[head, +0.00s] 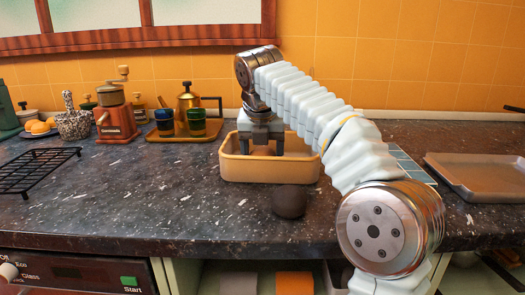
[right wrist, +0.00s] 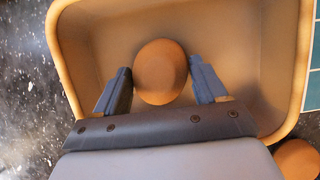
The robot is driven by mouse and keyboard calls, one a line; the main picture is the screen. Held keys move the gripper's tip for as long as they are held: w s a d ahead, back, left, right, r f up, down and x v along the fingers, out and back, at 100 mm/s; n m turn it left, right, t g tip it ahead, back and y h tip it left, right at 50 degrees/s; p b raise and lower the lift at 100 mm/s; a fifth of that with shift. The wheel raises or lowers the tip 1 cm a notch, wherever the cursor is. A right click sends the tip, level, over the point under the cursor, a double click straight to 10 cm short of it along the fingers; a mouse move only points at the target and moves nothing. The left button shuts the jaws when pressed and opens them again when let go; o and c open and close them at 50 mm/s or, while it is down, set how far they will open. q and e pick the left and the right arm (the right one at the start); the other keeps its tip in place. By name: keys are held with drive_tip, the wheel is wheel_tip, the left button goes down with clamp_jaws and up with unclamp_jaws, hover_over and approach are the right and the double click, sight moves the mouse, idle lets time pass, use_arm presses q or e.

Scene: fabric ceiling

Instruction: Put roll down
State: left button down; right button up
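A round brown roll (right wrist: 160,72) is between the two fingers of my right gripper (right wrist: 160,78) in the right wrist view. The fingers lie close against its two sides, and the gripper looks shut on it. The roll is inside the tan rectangular basket (right wrist: 75,35), over its floor. Whether it touches the floor I cannot tell. In the head view my right gripper (head: 261,143) points down into the basket (head: 265,170), whose front wall hides the fingertips and the roll. My left gripper is not in view.
A dark round roll (head: 289,202) lies on the counter (head: 150,210) just in front of the basket; it also shows in the right wrist view (right wrist: 297,158). A metal tray (head: 480,178) is at right. A black rack (head: 35,170), grinder (head: 115,118) and cups (head: 197,121) stand left.

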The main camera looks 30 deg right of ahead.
drive_tip(key=o, duration=0.3)
drive_tip(key=shift+o, duration=0.2)
drive_tip(key=shift+r, duration=0.1)
drive_tip(key=shift+r, duration=0.35)
drive_tip(key=p+v, duration=0.1)
drive_tip(key=v, duration=1)
drive_tip(key=shift+r+p, duration=0.25)
drive_tip(key=shift+p, duration=0.05)
drive_tip(key=shift+s, duration=0.1)
